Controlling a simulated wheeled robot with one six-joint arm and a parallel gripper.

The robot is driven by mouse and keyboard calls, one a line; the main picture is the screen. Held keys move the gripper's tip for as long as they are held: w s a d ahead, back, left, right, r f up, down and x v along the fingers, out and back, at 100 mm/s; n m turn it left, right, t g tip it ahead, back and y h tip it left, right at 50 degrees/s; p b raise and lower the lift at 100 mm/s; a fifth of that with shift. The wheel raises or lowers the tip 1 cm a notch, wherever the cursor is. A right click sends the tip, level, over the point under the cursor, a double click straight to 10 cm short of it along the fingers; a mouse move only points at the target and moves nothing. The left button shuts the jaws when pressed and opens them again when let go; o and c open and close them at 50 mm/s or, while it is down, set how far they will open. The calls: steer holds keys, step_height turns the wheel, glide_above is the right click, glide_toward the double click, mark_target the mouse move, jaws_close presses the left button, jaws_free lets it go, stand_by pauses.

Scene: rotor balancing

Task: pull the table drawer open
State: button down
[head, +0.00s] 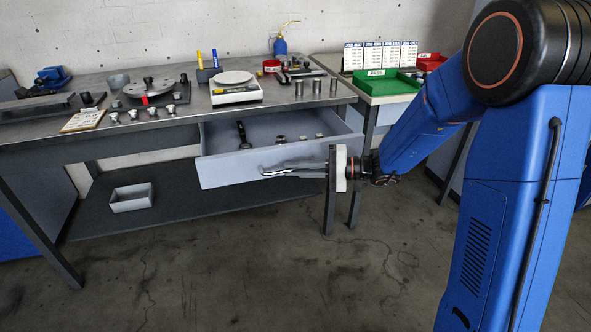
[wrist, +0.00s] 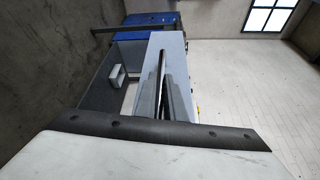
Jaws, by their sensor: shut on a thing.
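The table drawer (head: 222,170) is grey and stands pulled out from under the metal worktable (head: 186,119). Inside it lie a dark tool (head: 242,133) and several small metal pieces (head: 281,139). My gripper (head: 266,172) reaches in from the right at the drawer's front and is shut on the drawer handle, which the fingers mostly hide. In the wrist view my gripper's fingers (wrist: 163,92) lie along the drawer's front panel (wrist: 172,46).
On the worktable are a scale (head: 236,92), a round rotor fixture (head: 150,87) and several metal weights. A grey bin (head: 131,197) sits on the lower shelf. A side table at right holds a green tray (head: 385,83). The floor in front is clear.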

steer(key=c, duration=1.8)
jaws_free()
steer(key=shift+c, duration=0.2)
steer(key=shift+d, duration=0.1)
steer(key=s+d+r, duration=0.1)
steer(key=d, duration=1.6)
steer(key=shift+s+r, duration=0.15)
steer(key=shift+s, duration=0.25)
steer(key=shift+d, duration=0.1)
